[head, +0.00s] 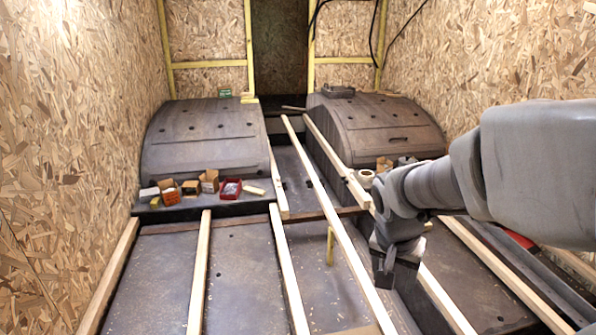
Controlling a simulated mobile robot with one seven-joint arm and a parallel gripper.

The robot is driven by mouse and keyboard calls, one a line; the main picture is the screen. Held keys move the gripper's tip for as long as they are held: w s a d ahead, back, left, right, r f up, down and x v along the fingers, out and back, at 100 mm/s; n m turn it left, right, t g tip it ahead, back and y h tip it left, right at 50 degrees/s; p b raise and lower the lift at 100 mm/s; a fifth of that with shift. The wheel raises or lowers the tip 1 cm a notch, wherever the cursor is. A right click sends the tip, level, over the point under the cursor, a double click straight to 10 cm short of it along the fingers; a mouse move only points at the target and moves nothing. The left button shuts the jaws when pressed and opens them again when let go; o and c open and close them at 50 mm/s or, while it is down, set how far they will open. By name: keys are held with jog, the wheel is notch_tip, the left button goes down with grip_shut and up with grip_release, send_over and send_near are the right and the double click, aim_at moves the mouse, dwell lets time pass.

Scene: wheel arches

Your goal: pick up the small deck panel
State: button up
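My gripper (384,283) points down over the right of the floor frame, close to a long pale batten. Its fingers are dark and small here, so I cannot tell whether they are open or shut. I see nothing clearly held in it. I cannot pick out the small deck panel with certainty. A light wooden piece (358,330) shows at the bottom edge, left of my gripper and mostly cut off by the frame. It may be the panel.
Pale battens (286,262) run lengthwise over the dark floor. Two wheel arches (205,140) (375,125) stand at the back. Small boxes (209,181) sit before the left arch. A tape roll (365,178) is near my arm. A thin yellow upright piece (330,245) stands left of my gripper.

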jog(key=w+d+f+m+g+b, duration=0.1)
jog(key=w+d+f+m+b, duration=0.15)
jog(key=f, duration=0.65)
jog(key=w+d+f+m+g+b, duration=0.15)
jog(key=w+f, duration=0.25)
jog(key=f, duration=0.5)
jog(key=f+m+b, duration=0.1)
jog(key=f+b, duration=0.2)
jog(key=f, duration=0.9)
jog(key=w+f+m+y+b, duration=0.1)
jog(key=f+b, duration=0.3)
jog(key=f, duration=0.8)
jog(key=f+m+y+b, duration=0.1)
jog(key=f+m+b, duration=0.2)
jog(key=f, duration=1)
jog(key=shift+w+d+f, duration=0.1)
jog(key=shift+w+d, duration=0.1)
jog(key=shift+w, duration=0.15)
grip_shut()
